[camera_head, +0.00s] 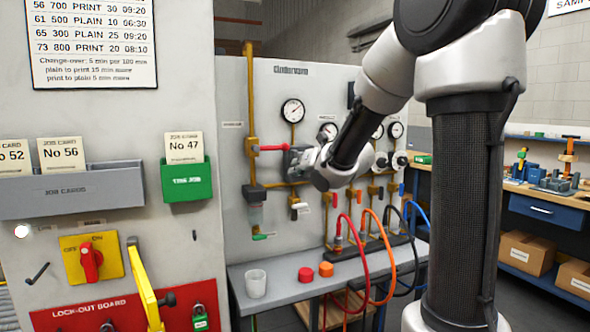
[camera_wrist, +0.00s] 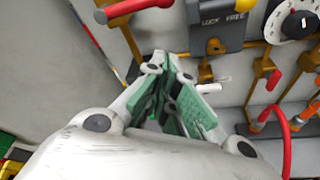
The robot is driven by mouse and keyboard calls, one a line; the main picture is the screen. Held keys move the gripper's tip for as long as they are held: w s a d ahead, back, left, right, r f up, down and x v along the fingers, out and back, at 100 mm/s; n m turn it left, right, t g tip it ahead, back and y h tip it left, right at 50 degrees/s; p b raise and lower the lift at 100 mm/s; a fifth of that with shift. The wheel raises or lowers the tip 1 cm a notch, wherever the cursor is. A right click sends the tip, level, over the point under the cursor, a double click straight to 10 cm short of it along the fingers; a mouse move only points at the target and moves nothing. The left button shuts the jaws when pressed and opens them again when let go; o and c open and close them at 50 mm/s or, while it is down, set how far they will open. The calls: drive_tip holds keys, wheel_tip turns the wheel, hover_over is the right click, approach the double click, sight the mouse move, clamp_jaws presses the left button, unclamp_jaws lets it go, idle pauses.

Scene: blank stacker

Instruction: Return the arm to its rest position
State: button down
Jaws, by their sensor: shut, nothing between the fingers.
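My arm reaches from the right of the head view toward the gauge panel. My gripper (camera_head: 302,159) is at its end, in front of the panel near a red-handled lever (camera_head: 270,148). In the wrist view my gripper (camera_wrist: 172,78) shows green finger pads close together, with nothing held between them. The red lever handle (camera_wrist: 132,9) shows above and to the left of the fingers there. A grey box (camera_wrist: 214,22) with a label is beyond the fingertips. I cannot tell whether the fingers touch anything on the panel.
A grey bench (camera_head: 290,287) below the panel holds a clear cup (camera_head: 256,284), a red cap (camera_head: 306,274) and an orange cap (camera_head: 326,269). Coloured hoses (camera_head: 388,262) loop in front of the bench. A yellow handle (camera_head: 144,285) juts out at left. A workbench stands at right.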

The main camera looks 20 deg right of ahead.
idle(0.3)
drive_tip(key=s+d+f+m+g+h, duration=0.25)
drive_tip(key=s+f+m, duration=0.3)
drive_tip(key=m, duration=0.35)
drive_tip(key=s+d+f+m+g+h, duration=0.1)
drive_tip(key=s+d+f+m+g, duration=0.4)
drive_tip(key=m, duration=0.3)
drive_tip(key=s+a+r+m+g, duration=0.1)
drive_tip(key=s+a+m, duration=0.2)
drive_tip(key=s+m, duration=0.4)
drive_tip(key=s+a+r+m+g+y, duration=0.1)
drive_tip(key=s+m, duration=0.6)
drive_tip(key=s, duration=1.2)
drive_tip(key=shift+s+a+g, duration=0.2)
drive_tip(key=shift+a+g, duration=0.35)
drive_tip(key=shift+a, duration=0.7)
